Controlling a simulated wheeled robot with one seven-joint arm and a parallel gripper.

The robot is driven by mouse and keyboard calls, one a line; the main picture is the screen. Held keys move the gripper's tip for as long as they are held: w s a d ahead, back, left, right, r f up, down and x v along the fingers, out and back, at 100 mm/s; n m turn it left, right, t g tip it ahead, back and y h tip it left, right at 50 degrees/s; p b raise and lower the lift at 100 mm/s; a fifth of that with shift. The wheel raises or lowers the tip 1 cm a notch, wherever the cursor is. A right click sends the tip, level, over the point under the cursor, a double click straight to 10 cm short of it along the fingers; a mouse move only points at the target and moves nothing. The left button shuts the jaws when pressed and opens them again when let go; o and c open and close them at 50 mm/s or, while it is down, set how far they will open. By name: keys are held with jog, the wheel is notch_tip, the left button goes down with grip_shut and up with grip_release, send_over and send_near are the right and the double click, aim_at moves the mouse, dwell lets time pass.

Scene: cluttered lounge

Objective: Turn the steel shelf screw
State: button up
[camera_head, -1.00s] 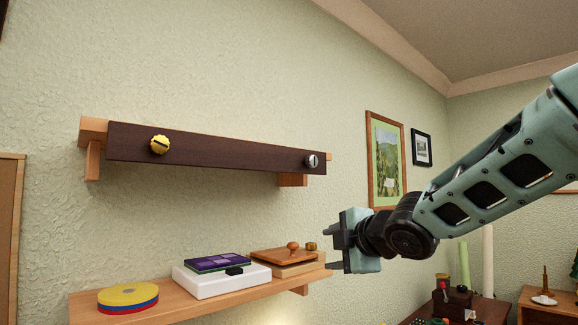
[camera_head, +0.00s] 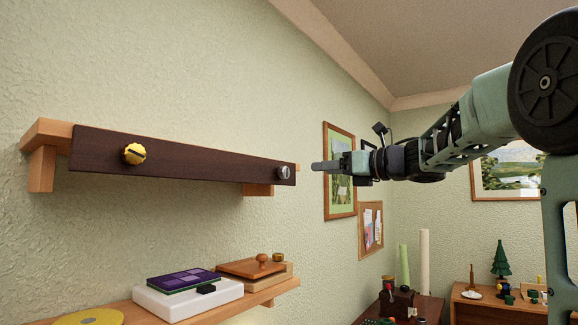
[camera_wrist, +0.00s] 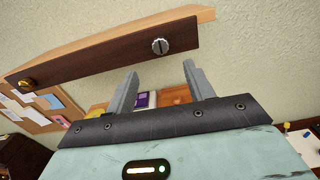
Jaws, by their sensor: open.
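The steel screw (camera_head: 283,172) sits at the right end of the dark front board (camera_head: 205,168) of the upper wall shelf. In the wrist view the steel screw (camera_wrist: 160,46) shows a slot in its face and lies ahead of the fingers, a little above the gap between them. A yellow screw (camera_head: 134,154) sits at the board's left end; it also shows in the wrist view (camera_wrist: 26,85). My gripper (camera_head: 318,166) is open and empty, to the right of the steel screw and apart from it. In the wrist view its two fingers (camera_wrist: 160,92) stand wide apart.
A lower shelf (camera_head: 140,312) holds a white box (camera_head: 187,297) with a purple case (camera_head: 183,279), a wooden box (camera_head: 255,270) and a yellow disc (camera_head: 90,317). Framed pictures hang behind my gripper. The air in front of the upper shelf is clear.

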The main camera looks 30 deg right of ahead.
aim_at(286, 171)
jog(key=p+x, duration=0.4)
jog(key=x, duration=0.7)
jog(key=shift+w+a, duration=0.1)
jog(key=shift+w, duration=0.2)
jog(key=c, duration=1)
